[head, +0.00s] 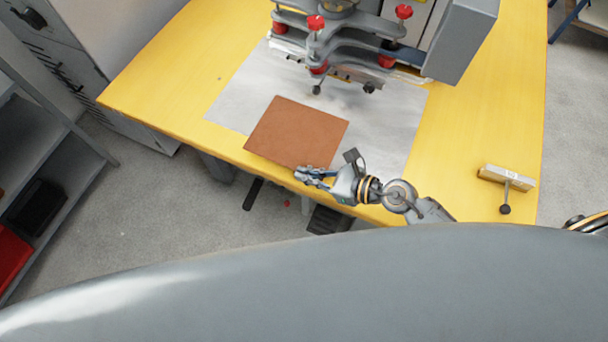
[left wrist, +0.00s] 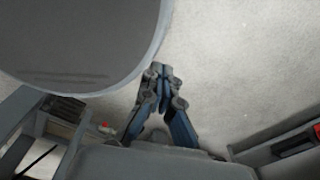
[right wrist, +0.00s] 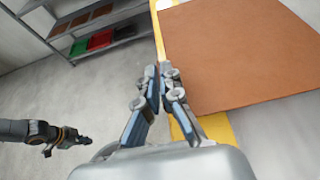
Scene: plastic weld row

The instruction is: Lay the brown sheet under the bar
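The brown sheet (head: 297,132) lies on a grey metal plate (head: 236,94) on the yellow table, in front of the machine. The sheet also fills the upper right of the right wrist view (right wrist: 245,55). The bar (head: 352,78) is low at the machine's front, beyond the sheet and apart from it. My right gripper (head: 306,175) is at the sheet's near edge, its fingers running along that edge. Its fingertips (right wrist: 160,72) look shut, with the sheet beside them and nothing clearly between. My left gripper (left wrist: 158,72) is shut and empty over the floor, away from the table.
The machine (head: 350,40) has red knobs and stands at the table's back. A small block with a knobbed lever (head: 507,180) sits at the table's right. Shelves with bins (right wrist: 95,30) stand beyond open floor. The plate right of the sheet is clear.

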